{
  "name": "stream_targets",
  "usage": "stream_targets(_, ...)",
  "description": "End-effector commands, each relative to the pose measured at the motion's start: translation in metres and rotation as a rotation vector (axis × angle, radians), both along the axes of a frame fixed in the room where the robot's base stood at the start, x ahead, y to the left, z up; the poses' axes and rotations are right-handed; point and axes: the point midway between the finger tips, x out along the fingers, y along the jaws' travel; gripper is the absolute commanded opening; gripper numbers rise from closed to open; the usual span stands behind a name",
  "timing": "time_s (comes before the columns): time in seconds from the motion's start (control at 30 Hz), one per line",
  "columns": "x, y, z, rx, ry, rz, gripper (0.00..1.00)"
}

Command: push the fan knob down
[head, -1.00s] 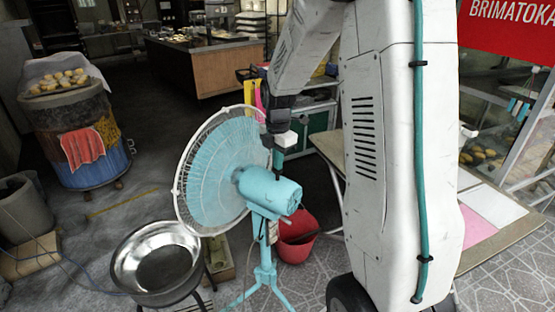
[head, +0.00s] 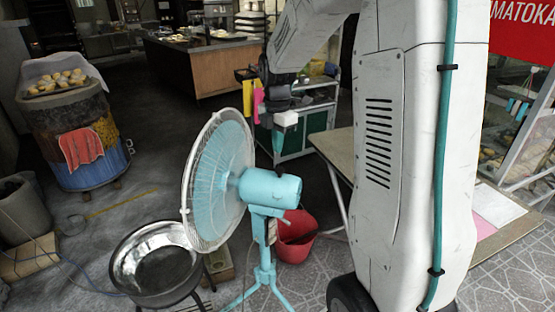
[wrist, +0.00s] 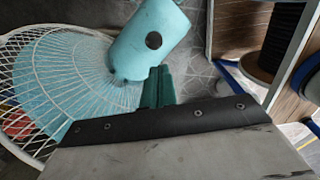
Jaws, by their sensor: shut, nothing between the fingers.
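The turquoise fan stands on a pole with splayed legs, its motor housing (head: 270,188) behind a white wire cage (head: 218,180). In the wrist view the housing (wrist: 140,45) is at upper centre, with a dark round spot (wrist: 153,41) on it. I cannot tell whether that spot is the knob; no knob shows clearly in the head view. My gripper (head: 278,145) is above and apart from the housing in the head view. Its teal fingers (wrist: 158,88) are together and empty in the wrist view, overlapping the housing's lower edge in the picture.
A metal bowl (head: 160,262) on a stand is left of the fan, and a red bucket (head: 297,238) is behind its pole. A table (head: 337,150) stands to the right. A barrel oven (head: 75,130) is at the far left. Open floor lies between oven and fan.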

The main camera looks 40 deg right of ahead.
Motion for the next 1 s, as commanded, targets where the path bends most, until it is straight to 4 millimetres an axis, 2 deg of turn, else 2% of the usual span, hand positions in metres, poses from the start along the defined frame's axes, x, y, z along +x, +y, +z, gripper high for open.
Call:
stream_targets(0.03,0.001,0.000,0.013,-0.002,-0.005,0.000,0.00)
stream_targets(0.1,0.001,0.000,0.028,-0.002,-0.004,0.000,0.00)
stream_targets(0.33,0.000,0.000,0.058,-0.001,-0.001,0.000,0.00)
stream_targets(0.5,0.000,0.000,0.064,-0.001,-0.001,0.000,0.00)
stream_targets(1.0,0.000,0.000,0.064,-0.001,-0.001,-0.001,0.00)
